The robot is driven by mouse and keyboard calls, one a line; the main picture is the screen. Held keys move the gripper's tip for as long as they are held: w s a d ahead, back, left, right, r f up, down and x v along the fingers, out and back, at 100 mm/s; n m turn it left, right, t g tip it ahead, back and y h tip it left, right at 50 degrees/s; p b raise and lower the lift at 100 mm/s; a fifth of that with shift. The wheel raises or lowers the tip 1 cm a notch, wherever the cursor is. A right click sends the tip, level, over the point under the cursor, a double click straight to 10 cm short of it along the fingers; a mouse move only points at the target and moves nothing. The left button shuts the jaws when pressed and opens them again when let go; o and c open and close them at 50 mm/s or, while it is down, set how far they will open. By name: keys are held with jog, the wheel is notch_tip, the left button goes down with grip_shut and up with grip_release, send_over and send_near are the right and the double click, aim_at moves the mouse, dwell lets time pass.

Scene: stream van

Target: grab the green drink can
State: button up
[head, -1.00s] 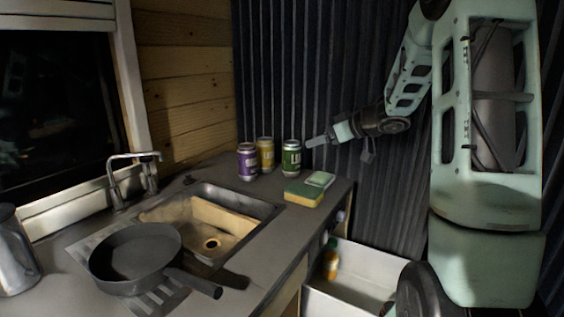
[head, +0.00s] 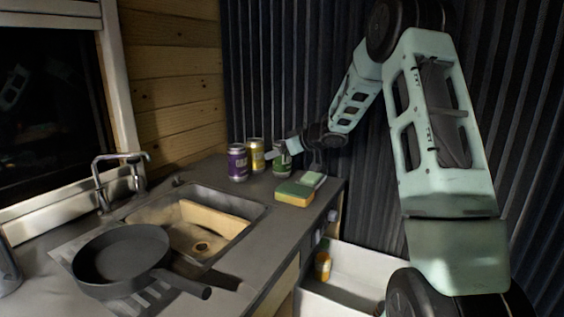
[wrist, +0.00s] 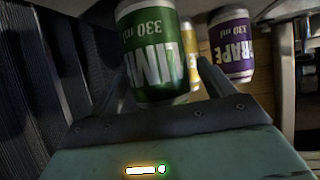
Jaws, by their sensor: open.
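The green drink can (head: 282,168) stands on the counter at the right end of a row of three cans. In the wrist view the green can (wrist: 158,55) is large, upside down, with "330 ml" and lime lettering, and lies between the two fingers. My gripper (head: 279,150) is open at the can's upper part, covering some of it in the head view. Whether either finger touches the can cannot be told.
A yellow can (head: 257,155) and a purple grape can (head: 238,162) stand close to the left. A yellow-green sponge (head: 294,193) lies in front. A sink (head: 258,210), a dark pan (head: 120,258) and a ridged dark wall (head: 290,75) are around.

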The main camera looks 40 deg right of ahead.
jog(key=shift+c, duration=0.3)
jog(key=shift+w, duration=0.1)
jog(key=c, duration=1.2)
